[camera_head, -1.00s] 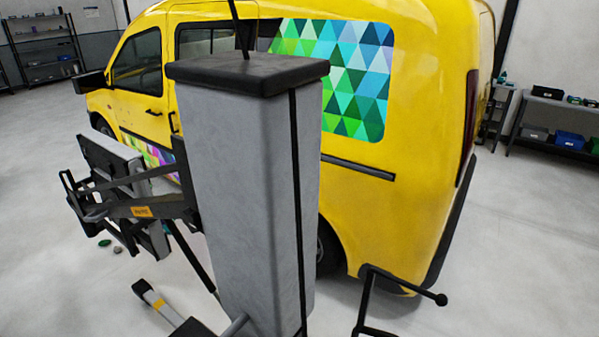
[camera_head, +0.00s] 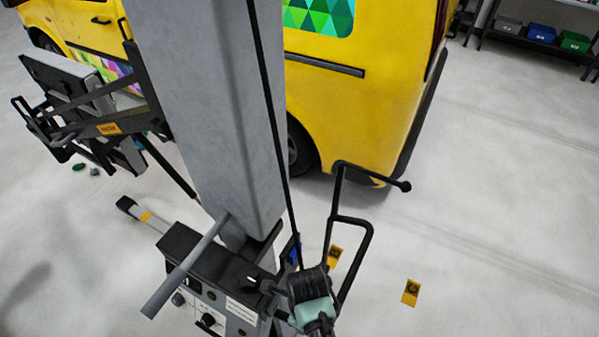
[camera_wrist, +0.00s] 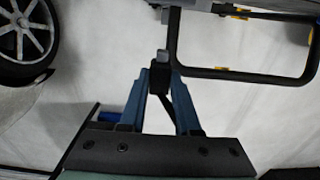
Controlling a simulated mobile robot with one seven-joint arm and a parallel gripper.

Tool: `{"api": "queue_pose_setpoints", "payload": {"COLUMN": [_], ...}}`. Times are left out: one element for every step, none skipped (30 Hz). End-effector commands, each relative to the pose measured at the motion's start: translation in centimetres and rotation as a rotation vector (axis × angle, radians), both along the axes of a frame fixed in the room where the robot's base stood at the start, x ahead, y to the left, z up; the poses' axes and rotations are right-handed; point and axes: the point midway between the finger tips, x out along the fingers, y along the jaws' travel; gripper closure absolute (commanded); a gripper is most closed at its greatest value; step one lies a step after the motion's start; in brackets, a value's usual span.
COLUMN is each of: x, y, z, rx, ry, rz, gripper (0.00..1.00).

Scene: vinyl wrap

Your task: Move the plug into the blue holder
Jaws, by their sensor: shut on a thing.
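My gripper (camera_wrist: 160,84) has two blue fingers, and in the wrist view they close from both sides on a small black plug (camera_wrist: 159,74). A grey piece shows just beyond the plug. A dark strip runs down from it between the fingers. In the head view my black and mint-green gripper end (camera_head: 310,287) is at the bottom centre, beside the grey machine's control box; the plug cannot be made out there. A blue piece (camera_wrist: 108,113) shows left of the fingers in the wrist view, partly hidden; I cannot tell if it is the blue holder.
The grey machine column (camera_head: 215,110) and its control box (camera_head: 205,285) stand close by. A black tube frame (camera_head: 366,255) is just right of my gripper. The yellow van (camera_head: 350,110) is behind.

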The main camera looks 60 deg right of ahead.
Motion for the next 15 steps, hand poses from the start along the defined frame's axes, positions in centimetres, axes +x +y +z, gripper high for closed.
{"api": "queue_pose_setpoints", "payload": {"x": [-0.3, -0.5, -0.6, -0.8, -0.9, -1.1, -1.3, -1.4, -1.6, -1.8, -1.9, -2.1, -2.2, -2.3, -2.4], "y": [0.0, 0.0, -0.1, -0.1, -0.1, -0.1, -0.1, -0.1, -0.1, -0.1, -0.1, -0.2, -0.2, -0.2, -0.2], "z": [0.1, 0.1, 0.1, 0.1, 0.1, 0.1, 0.1, 0.1, 0.1, 0.1, 0.1, 0.1, 0.1, 0.1, 0.1], "rx": [0.000, 0.000, 0.000, 0.000, 0.000, 0.000, 0.000, 0.000, 0.001, 0.001, 0.001, 0.001, 0.000, 0.000, 0.000], "ry": [0.001, 0.000, 0.000, -0.001, -0.001, -0.001, -0.001, 0.000, 0.000, 0.000, 0.000, 0.000, 0.000, 0.000, -0.001], "rz": [-0.001, -0.001, -0.001, -0.001, -0.001, -0.001, -0.001, -0.001, -0.001, 0.000, 0.000, 0.000, -0.001, -0.001, -0.001], "gripper": [1.00, 1.00, 1.00, 1.00, 1.00, 1.00, 1.00, 1.00, 1.00, 1.00, 1.00, 1.00, 1.00, 1.00, 1.00]}}
